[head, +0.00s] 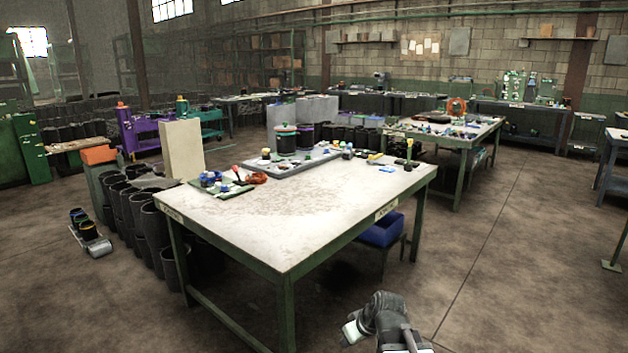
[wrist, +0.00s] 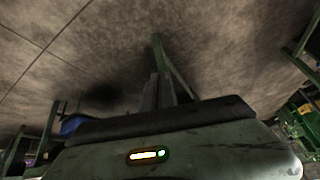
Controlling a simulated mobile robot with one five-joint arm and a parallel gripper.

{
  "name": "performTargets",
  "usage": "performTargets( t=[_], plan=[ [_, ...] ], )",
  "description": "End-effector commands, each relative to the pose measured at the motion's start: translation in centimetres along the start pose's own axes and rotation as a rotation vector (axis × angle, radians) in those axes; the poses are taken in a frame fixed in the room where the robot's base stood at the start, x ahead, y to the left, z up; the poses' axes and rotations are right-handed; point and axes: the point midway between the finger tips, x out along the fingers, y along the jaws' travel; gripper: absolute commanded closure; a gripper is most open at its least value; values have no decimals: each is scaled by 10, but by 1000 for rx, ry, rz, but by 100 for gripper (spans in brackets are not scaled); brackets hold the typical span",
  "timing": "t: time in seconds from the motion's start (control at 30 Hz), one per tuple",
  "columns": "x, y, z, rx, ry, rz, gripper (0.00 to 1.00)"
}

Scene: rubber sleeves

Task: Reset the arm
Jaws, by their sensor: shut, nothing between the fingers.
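My arm shows at the bottom edge of the head view, a grey folded shape right of the near table. My gripper (wrist: 158,78) shows in the wrist view as narrow grey fingers, shut and empty, pointing over the brown floor. In the head view the arm end hangs in front of the floor, apart from the table (head: 300,220). The fingers are hard to make out there.
The table has green legs and carries a tray of small parts (head: 222,183) and dark pots (head: 286,140). A blue bin (head: 381,230) sits beneath it. Black buckets (head: 150,235) stand at its left. The floor (head: 500,270) at the right is clear.

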Motion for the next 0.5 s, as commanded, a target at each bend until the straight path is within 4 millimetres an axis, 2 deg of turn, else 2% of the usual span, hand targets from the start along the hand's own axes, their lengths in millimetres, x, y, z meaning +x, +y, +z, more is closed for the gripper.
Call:
performTargets(
  t=[0.03,0.1,0.2,0.27,0.3,0.37,0.5],
  plan=[
    [-4,-1,29,58,-95,19,100],
    [-12,2,65,159,-223,59,100],
    [-28,6,110,331,-393,138,100],
    [-37,6,128,453,-471,179,100],
    [-38,2,131,538,-487,190,100],
    [-66,0,114,539,-480,191,100],
    [-102,-1,93,536,-477,189,100]
  ],
)
